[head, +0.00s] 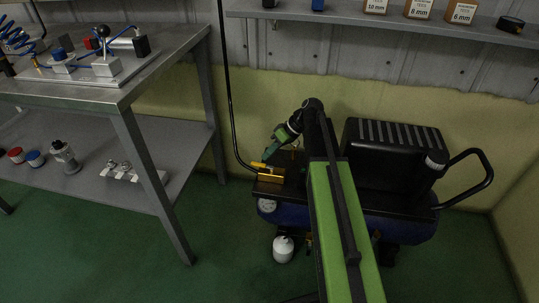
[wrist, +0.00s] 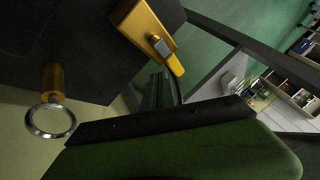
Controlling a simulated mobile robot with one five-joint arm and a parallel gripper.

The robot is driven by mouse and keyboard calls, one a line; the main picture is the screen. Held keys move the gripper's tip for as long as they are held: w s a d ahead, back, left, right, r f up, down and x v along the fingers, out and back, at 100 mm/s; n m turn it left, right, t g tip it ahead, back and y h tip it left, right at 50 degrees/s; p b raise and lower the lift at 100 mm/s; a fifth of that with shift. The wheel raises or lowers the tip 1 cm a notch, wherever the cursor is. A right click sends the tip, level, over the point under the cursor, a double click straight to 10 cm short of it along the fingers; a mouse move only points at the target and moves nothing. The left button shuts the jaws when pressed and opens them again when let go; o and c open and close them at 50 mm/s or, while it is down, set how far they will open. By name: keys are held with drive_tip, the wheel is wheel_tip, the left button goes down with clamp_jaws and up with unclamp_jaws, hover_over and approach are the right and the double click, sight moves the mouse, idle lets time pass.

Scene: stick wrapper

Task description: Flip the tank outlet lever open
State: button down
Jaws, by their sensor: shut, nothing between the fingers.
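The tank outlet valve is a brass-yellow body (head: 271,177) on the compressor's left end, with a black hose running up from it. Its yellow lever (head: 258,165) shows just above the body. In the wrist view, the valve body (wrist: 138,24) is at top centre, and the lever (wrist: 174,64) runs down and right from a grey nut. My gripper (head: 268,156) is shut and empty, just above the lever. In the wrist view, its green tip (wrist: 157,90) is just below the lever; I cannot tell whether they touch. My arm hides part of the compressor.
A brass fitting with a metal ring (wrist: 50,121) stands near my gripper. The black-and-blue compressor (head: 397,215) has a handle at right. A steel workbench (head: 135,98) stands at left. A shelf (head: 380,17) hangs above.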

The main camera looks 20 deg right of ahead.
drive_tip(key=w+d+r+p, duration=0.1)
drive_tip(key=d+r+p, duration=0.4)
drive_tip(key=r+p, duration=0.1)
drive_tip(key=shift+w+r, duration=0.35)
drive_tip(key=shift+r, duration=0.15)
